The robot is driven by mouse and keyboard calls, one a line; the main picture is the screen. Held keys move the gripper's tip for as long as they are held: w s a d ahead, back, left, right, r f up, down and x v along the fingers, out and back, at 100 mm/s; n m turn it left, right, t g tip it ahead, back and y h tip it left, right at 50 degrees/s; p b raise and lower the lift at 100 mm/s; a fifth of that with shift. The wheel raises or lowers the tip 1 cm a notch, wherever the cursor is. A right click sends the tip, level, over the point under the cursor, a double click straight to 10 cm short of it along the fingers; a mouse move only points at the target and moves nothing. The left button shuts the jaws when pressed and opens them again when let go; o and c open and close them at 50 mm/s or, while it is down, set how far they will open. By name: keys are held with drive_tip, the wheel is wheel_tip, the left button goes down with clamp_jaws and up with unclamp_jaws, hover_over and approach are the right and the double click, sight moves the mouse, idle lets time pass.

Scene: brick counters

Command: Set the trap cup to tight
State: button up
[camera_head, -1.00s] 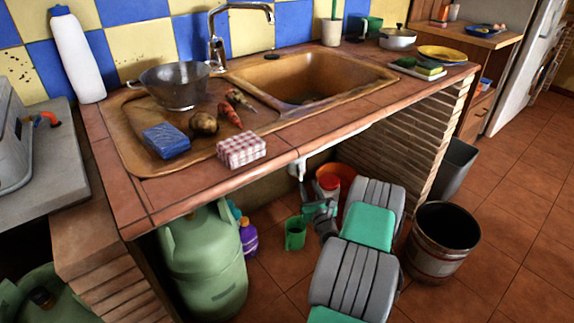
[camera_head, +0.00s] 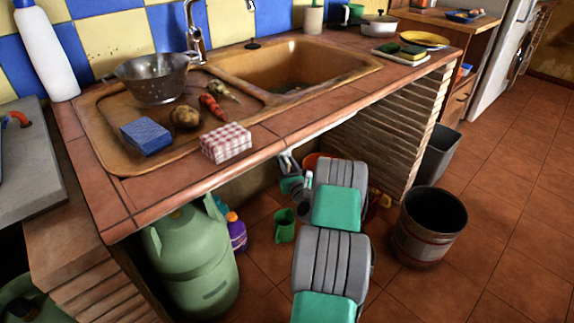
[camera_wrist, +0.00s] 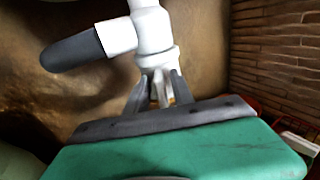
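A white drain fitting (camera_wrist: 150,32) hangs under the sink in the wrist view, with a dark grey rounded branch (camera_wrist: 72,50) pointing left. Its lower white collar, which looks like the trap cup (camera_wrist: 158,60), is right above my gripper (camera_wrist: 161,82). The dark fingers stand apart, with a narrow pale piece (camera_wrist: 161,92) between them and gaps showing beside it. I cannot tell whether the tips touch the cup, or how tight it is. In the head view my gripper (camera_head: 292,180) is beneath the counter's front edge, and the fitting is mostly hidden.
The tiled counter (camera_head: 300,122) with its sink overhangs my arm. A brick wall (camera_head: 375,150) stands right of the opening.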

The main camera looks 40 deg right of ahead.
clamp_jaws()
idle(1.2)
